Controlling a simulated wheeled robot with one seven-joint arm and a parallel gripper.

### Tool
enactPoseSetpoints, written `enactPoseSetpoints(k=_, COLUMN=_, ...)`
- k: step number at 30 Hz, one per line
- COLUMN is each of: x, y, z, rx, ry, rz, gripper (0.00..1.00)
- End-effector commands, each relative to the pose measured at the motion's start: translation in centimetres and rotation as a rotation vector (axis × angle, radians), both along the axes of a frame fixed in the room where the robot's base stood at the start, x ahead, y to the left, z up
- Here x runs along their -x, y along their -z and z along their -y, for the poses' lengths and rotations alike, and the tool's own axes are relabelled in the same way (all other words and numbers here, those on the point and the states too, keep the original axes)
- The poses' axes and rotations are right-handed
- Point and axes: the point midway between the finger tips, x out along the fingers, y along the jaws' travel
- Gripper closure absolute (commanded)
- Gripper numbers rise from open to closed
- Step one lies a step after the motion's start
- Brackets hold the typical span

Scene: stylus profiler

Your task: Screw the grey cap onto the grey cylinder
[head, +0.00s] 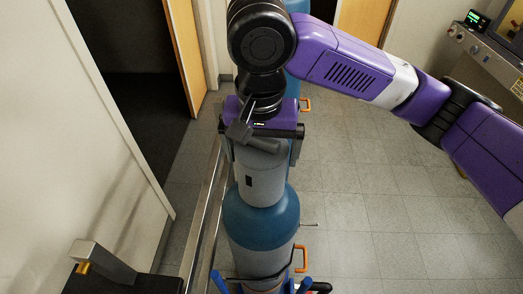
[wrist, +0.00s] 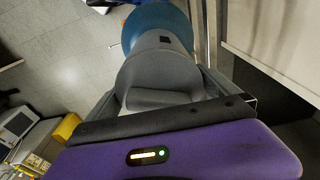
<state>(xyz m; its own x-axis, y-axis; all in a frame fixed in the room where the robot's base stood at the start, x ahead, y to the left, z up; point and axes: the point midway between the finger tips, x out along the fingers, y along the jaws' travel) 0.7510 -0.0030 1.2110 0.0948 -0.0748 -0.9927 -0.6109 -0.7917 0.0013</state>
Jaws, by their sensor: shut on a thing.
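The grey cap (head: 262,178) is a pale grey tube with a small dark slot in its side. It stands roughly upright over the blue shoulder of the front gas cylinder (head: 261,215). In the head view its lower edge meets the shoulder; I cannot tell how far it is threaded. My gripper (head: 263,146) points down, shut on the cap's upper part. In the wrist view the cap (wrist: 160,68) is between the fingers of my gripper (wrist: 162,92), with the blue shoulder (wrist: 158,17) beyond it. The cylinder's neck is hidden.
A metal rail (head: 205,215) runs close along the left of the cylinder, beside a pale wall panel (head: 70,150). Another blue cylinder (head: 297,62) stands behind. Orange handles (head: 301,259) stick out at the right. The tiled floor (head: 380,200) on the right is clear.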

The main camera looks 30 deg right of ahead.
Motion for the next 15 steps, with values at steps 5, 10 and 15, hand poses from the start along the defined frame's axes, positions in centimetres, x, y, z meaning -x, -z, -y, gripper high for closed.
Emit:
enactPoseSetpoints(k=5, x=-0.03, y=-0.11, z=0.02, rx=0.000, ry=0.021, rz=0.001, gripper=0.74)
enactPoseSetpoints(k=10, x=-0.01, y=-0.14, z=0.07, rx=0.002, ry=0.178, rz=0.003, gripper=0.74)
enactPoseSetpoints(k=15, x=0.10, y=-0.11, z=0.11, rx=0.002, ry=0.370, rz=0.002, gripper=0.74)
